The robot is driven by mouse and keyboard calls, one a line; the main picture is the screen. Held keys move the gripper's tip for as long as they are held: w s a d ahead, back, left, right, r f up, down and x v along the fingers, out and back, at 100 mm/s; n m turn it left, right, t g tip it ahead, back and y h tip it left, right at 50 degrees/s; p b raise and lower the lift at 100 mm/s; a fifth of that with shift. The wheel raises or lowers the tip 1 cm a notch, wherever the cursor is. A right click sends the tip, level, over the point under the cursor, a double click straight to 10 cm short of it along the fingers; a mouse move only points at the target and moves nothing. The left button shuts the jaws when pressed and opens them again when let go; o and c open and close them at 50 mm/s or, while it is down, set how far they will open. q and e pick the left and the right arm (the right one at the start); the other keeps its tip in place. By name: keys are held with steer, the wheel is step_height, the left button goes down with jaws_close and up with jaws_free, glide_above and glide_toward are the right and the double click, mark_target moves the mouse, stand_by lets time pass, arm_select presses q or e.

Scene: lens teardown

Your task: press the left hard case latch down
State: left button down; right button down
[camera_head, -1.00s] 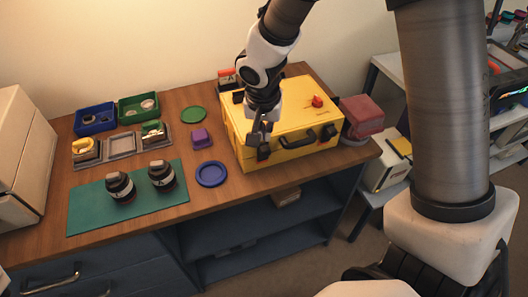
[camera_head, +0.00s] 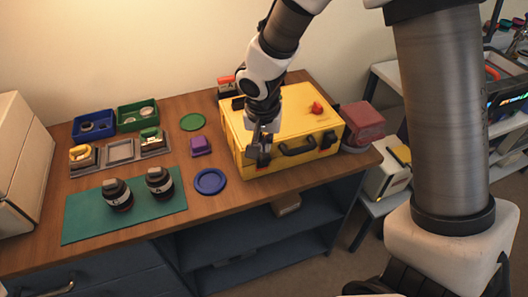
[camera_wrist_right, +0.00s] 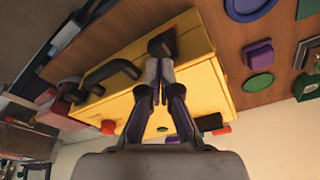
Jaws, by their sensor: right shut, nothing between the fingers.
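The yellow hard case (camera_head: 290,122) lies closed on the wooden table, with its handle (camera_head: 297,149) on the front face. Its left latch (camera_head: 264,159) is a black block at the left of the front face. My right gripper (camera_head: 257,154) is shut and empty, its fingertips right at this latch and partly covering it. In the right wrist view the shut fingertips (camera_wrist_right: 159,78) reach the black left latch (camera_wrist_right: 162,44); I cannot tell whether they touch, nor the latch's exact angle. The right latch (camera_head: 328,140) is beyond the handle. My left gripper is out of view.
A red knob (camera_head: 317,107) sits on the lid. A blue dish (camera_head: 210,181) and a purple block (camera_head: 200,145) are left of the case. A green mat (camera_head: 85,217) holds two black lens parts. A red box (camera_head: 362,122) stands close right. The space before the latch is free.

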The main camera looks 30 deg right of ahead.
mark_target(265, 155)
steer(key=shift+f+b, duration=1.55)
steer(key=shift+b, duration=0.05)
stand_by(0.5)
steer(key=shift+r, duration=0.15)
step_height(265, 155, up, 7)
steer(key=p, duration=0.5)
steer(key=shift+p, duration=0.35)
